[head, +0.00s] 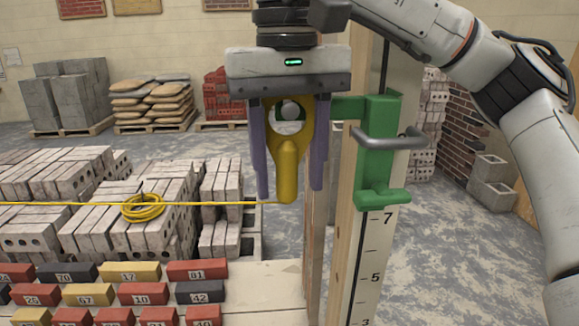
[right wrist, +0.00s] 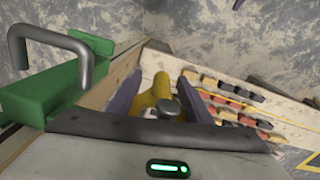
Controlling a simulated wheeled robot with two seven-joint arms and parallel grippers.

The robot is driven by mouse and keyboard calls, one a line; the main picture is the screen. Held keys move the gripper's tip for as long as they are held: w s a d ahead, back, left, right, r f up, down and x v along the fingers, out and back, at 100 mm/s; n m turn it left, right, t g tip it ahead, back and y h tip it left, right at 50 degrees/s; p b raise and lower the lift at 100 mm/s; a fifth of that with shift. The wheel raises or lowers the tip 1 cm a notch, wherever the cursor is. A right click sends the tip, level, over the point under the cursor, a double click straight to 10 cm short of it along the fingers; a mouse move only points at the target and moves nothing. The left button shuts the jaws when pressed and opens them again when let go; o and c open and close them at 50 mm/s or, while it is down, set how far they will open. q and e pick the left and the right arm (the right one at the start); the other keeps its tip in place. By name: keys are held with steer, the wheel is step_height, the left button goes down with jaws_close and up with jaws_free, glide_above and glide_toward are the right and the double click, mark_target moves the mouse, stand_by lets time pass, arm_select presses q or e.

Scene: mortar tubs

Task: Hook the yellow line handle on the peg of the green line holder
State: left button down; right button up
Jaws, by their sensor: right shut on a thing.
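The yellow line handle (head: 287,170) hangs upright, its round eye at the top and its grip pointing down. My right gripper (head: 290,192) is shut on it, with a purple finger on each side. The handle also shows between the fingers in the right wrist view (right wrist: 161,88). The green line holder (head: 378,150) is fixed to the wooden post, just right of the gripper. My left gripper is out of view.
A yellow line runs left from the handle past a coil (head: 143,207). The wooden post (head: 345,260) with a number scale stands close by on the right. Numbered coloured bricks (head: 113,271) lie below left. Grey block stacks (head: 60,175) stand behind.

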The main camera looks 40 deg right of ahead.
mark_target(287, 102)
steer(key=o, duration=1.7)
steer(key=shift+o, duration=1.4)
step_height(287, 102, up, 9)
steer(key=p, duration=0.2)
steer(key=shift+a+f+p, duration=0.1)
steer(key=shift+f+p, duration=0.05)
steer(key=shift+p, duration=0.15)
steer(key=shift+a+r, duration=0.15)
steer(key=shift+r, duration=0.75)
